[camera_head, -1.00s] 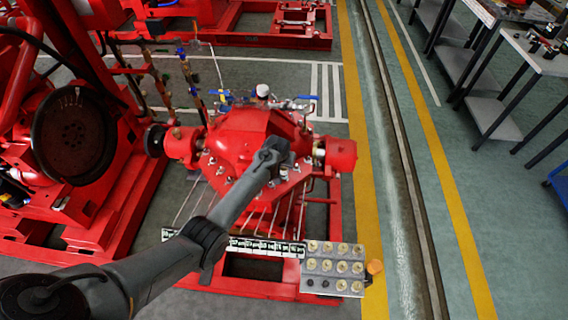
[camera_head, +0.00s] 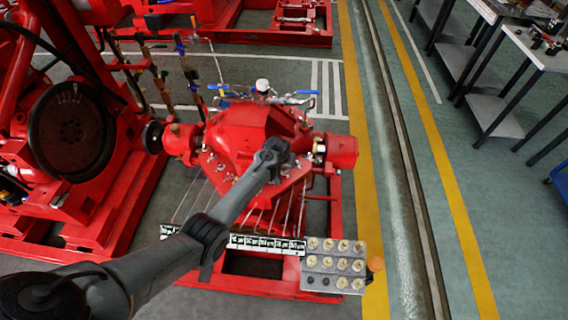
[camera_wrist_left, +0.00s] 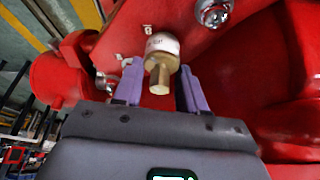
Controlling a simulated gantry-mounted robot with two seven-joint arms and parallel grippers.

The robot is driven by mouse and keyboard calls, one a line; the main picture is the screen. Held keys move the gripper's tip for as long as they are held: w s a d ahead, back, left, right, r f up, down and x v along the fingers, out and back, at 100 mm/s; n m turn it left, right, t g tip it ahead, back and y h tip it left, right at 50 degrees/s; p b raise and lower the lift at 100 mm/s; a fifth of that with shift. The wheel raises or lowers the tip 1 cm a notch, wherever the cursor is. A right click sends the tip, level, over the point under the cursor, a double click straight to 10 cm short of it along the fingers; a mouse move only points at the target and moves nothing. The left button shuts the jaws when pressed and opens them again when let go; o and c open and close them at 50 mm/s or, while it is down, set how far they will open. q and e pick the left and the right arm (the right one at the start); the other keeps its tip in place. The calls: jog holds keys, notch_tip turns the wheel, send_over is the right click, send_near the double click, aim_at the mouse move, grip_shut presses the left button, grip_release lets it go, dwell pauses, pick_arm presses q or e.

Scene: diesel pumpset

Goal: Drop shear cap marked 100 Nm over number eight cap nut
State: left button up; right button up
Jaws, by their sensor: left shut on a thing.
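In the left wrist view, a brass-coloured shear cap (camera_wrist_left: 160,74) with a pale marked band and a narrower lower stem sits between the purple fingers of my left gripper (camera_wrist_left: 157,88). The gripper is shut on it. The band's marking is too small to read surely. Just beyond the cap, a white number 8 (camera_wrist_left: 148,29) is painted on the red pump casing (camera_wrist_left: 190,22). The number eight cap nut is not visible; the cap may hide it. In the head view, my left arm reaches over the red pump (camera_head: 245,140), and its gripper is hidden at the casing flange. My right gripper is not seen.
A bare metal nut (camera_wrist_left: 212,13) stands on the flange right of the cap. A grey tray (camera_head: 311,265) with several pale caps sits at the pump's front right, beside a numbered strip (camera_head: 267,243).

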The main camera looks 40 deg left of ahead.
pick_arm(q)
jog(key=o, duration=1.2)
jog(key=shift+c, duration=0.2)
jog(key=shift+s+r+p, duration=0.1)
jog(key=shift+r+p, duration=0.25)
jog(key=shift+r, duration=0.1)
jog(key=p+v, duration=0.4)
jog(key=v, duration=0.6)
jog(key=shift+s+f, duration=0.1)
